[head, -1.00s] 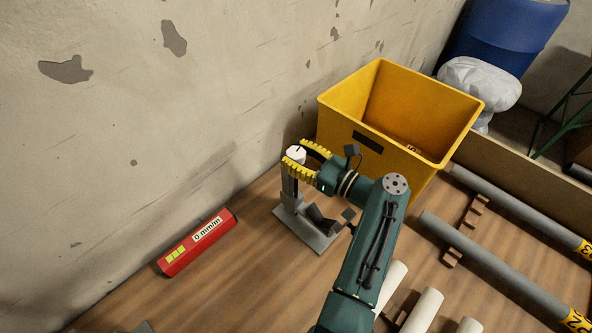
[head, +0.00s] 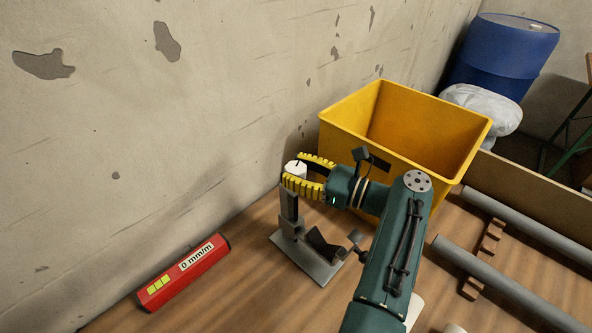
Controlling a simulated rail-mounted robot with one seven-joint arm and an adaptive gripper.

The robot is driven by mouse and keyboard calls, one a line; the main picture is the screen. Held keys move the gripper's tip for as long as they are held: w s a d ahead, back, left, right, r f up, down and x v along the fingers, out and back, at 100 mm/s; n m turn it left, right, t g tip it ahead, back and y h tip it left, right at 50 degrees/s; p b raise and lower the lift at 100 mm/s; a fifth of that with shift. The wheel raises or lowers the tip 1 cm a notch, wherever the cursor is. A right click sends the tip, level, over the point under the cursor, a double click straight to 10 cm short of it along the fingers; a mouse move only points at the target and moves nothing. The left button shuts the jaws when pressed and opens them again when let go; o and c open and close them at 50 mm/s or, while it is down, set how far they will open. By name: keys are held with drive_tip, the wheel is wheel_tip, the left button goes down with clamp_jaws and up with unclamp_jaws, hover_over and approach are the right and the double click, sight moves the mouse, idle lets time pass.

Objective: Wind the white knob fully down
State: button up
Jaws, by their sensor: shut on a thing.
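The white knob (head: 295,168) sits at the top of a grey metal stand (head: 289,205). The stand has a flat base plate (head: 318,266) on the wooden surface and a dark V-shaped rest (head: 326,246) beside its post. My gripper (head: 299,176) reaches in from the right with its yellow ribbed fingers on either side of the knob, shut on it. The near finger hides the lower part of the knob and the top of the post.
A yellow crate (head: 340,128) stands close behind my gripper. Grey pipes (head: 510,285) lie on brown wooden supports (head: 483,262) at right. Bare wood lies between level and stand.

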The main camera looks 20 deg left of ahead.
drive_tip(key=o, duration=1.2)
drive_tip(key=shift+a, duration=0.1)
drive_tip(key=d, duration=0.7)
drive_tip(key=shift+s+d, duration=0.3)
